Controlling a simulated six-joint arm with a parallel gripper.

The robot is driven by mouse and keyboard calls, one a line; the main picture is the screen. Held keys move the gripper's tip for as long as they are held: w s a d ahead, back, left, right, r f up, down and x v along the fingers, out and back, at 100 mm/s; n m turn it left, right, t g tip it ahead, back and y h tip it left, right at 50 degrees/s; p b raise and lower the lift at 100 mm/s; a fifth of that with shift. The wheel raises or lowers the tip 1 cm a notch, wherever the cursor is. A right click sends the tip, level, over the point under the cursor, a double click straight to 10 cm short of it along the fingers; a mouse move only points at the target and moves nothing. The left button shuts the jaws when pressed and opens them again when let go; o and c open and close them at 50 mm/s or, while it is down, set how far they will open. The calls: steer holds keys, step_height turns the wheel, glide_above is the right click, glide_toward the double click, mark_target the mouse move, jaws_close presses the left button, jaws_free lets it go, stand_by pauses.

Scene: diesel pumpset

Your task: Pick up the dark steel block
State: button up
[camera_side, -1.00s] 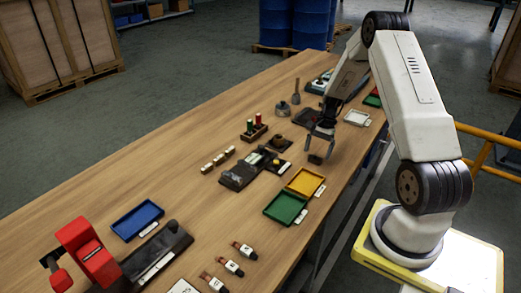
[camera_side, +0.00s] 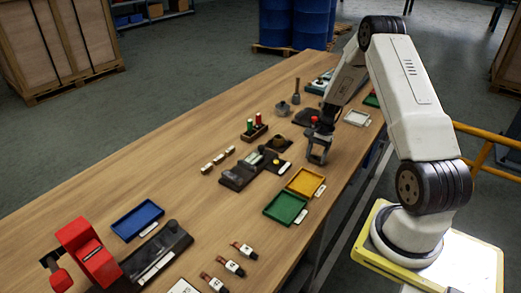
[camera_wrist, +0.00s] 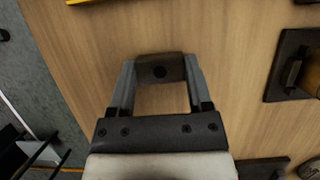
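The dark steel block (camera_wrist: 160,69) sits between the two fingertips of my gripper (camera_wrist: 160,75) in the wrist view. The inner faces of both fingers meet its sides, with no clear gap. Bare wood shows between the block and the gripper's palm. In the side view, my gripper (camera_side: 317,154) is low at the tabletop, with its fingers around the block. The block is mostly hidden there by the fingers, and I cannot tell whether it is clear of the table.
The wooden table (camera_side: 160,165) has an orange tray (camera_side: 305,182) and a green tray (camera_side: 285,208) in front of my gripper. A dark fixture (camera_side: 240,176) lies to the left, with a rack of red and green pieces (camera_side: 254,130) behind it. A white tray (camera_side: 357,118) stands behind right.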

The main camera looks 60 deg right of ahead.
mark_target(316, 157)
jaws_close()
steer(key=shift+r, duration=0.7)
step_height(316, 157, up, 2)
steer(key=s+a+r, duration=0.8)
steer(key=s+r, duration=0.1)
steer(key=s, duration=0.2)
steer(key=shift+s+r, duration=0.3)
